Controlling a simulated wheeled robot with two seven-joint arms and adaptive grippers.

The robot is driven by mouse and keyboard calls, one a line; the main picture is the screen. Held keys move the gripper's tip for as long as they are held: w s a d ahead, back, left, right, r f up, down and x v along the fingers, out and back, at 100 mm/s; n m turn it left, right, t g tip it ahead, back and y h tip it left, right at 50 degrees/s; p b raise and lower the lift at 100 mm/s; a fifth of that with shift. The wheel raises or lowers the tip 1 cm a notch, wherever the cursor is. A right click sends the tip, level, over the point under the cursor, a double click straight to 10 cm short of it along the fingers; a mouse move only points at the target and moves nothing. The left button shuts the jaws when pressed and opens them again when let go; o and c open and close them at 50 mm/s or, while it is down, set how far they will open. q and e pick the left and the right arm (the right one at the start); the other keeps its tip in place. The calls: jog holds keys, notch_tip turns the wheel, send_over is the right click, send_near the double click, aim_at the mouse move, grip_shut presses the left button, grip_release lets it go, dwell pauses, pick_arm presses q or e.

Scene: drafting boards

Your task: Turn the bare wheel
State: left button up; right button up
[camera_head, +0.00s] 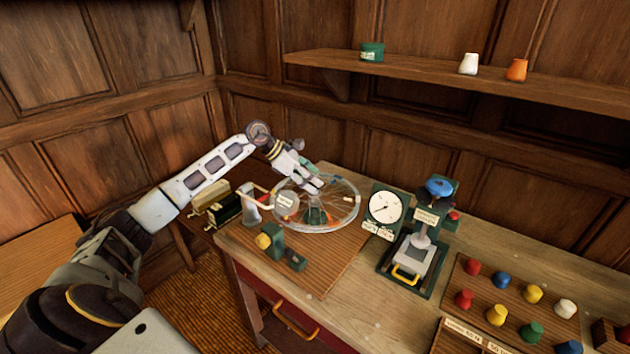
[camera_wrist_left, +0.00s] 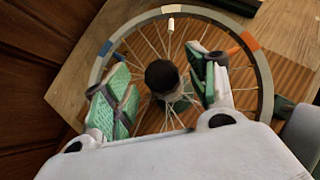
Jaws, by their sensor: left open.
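The bare wheel (camera_head: 341,222) lies flat on its stand on the wooden table, with thin spokes and a pale rim. In the left wrist view its rim (camera_wrist_left: 265,84) carries blue, white and orange marks, and a dark hub (camera_wrist_left: 162,76) shows at its middle. My left gripper (camera_head: 312,183) is over the wheel. In the left wrist view its green-padded fingers (camera_wrist_left: 160,90) are apart, one on each side of the hub, with a gap showing on both sides. I cannot tell how far above the hub they are. My right gripper is in neither view.
A dial gauge (camera_head: 384,207) and a green press with a blue knob (camera_head: 438,188) stand right of the wheel. A small green block with a yellow knob (camera_head: 276,243) stands in front. Several coloured pegs fill a board (camera_head: 481,318) at right. A shelf (camera_head: 430,76) runs along the wall.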

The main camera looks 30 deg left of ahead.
pick_arm(q)
jog(key=shift+x, duration=1.05)
jog(key=shift+c, duration=0.2)
grip_shut()
